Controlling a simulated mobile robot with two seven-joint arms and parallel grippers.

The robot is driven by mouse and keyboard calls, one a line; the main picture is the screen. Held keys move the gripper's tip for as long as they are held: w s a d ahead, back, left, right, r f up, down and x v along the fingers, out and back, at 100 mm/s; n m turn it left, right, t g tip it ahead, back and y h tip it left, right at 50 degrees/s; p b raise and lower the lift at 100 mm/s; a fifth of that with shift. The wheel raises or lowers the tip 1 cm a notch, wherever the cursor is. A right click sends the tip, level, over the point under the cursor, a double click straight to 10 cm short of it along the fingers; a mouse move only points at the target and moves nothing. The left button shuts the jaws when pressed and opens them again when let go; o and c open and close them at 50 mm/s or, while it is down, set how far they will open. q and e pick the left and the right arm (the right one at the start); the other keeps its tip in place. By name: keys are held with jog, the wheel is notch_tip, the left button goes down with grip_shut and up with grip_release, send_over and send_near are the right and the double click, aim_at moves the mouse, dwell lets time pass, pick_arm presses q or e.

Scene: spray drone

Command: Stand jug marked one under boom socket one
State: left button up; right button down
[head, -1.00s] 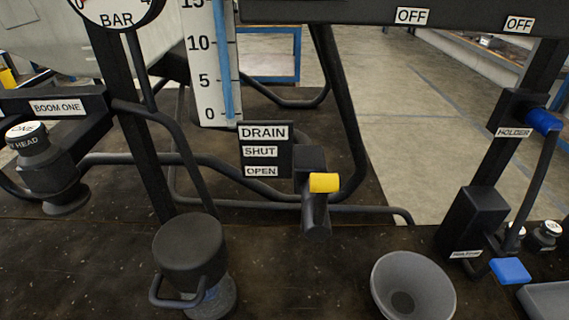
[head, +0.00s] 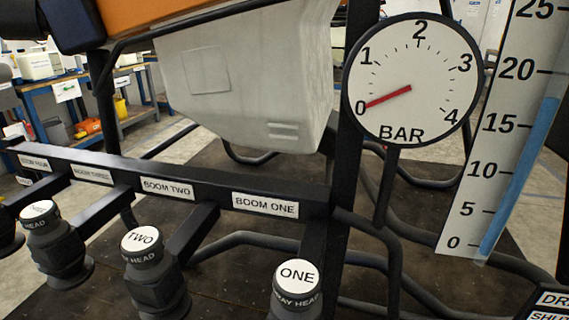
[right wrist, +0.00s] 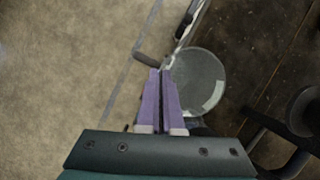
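Boom socket one is the dark head with the white cap reading ONE (head: 296,278), low in the head view below the BOOM ONE label (head: 265,205). Its lower part is cut off by the frame edge, so the space under it is hidden. In the right wrist view, a round, translucent grey jug (right wrist: 200,80) with a pale patch lies beside the fingertips. Its number does not show. My right gripper (right wrist: 160,72) has its purple fingers nearly together, apparently shut on the jug's dark handle (right wrist: 145,60). My left gripper is not in view.
Socket two (head: 143,245) and another capped head (head: 40,215) hang left of socket one. The frame post, pressure gauge (head: 413,82) and level scale (head: 500,130) stand to the right. A pale tank (head: 245,80) is behind. The right wrist view shows bare floor at left.

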jog(key=w+d+f+b, duration=0.3)
jog(key=w, duration=0.7)
jog(key=shift+f+b, duration=0.25)
jog(key=shift+b, duration=0.05)
jog(key=shift+d, duration=0.1)
jog(key=c, duration=1.5)
grip_release()
jog(key=shift+f, duration=0.1)
jog(key=o, duration=0.4)
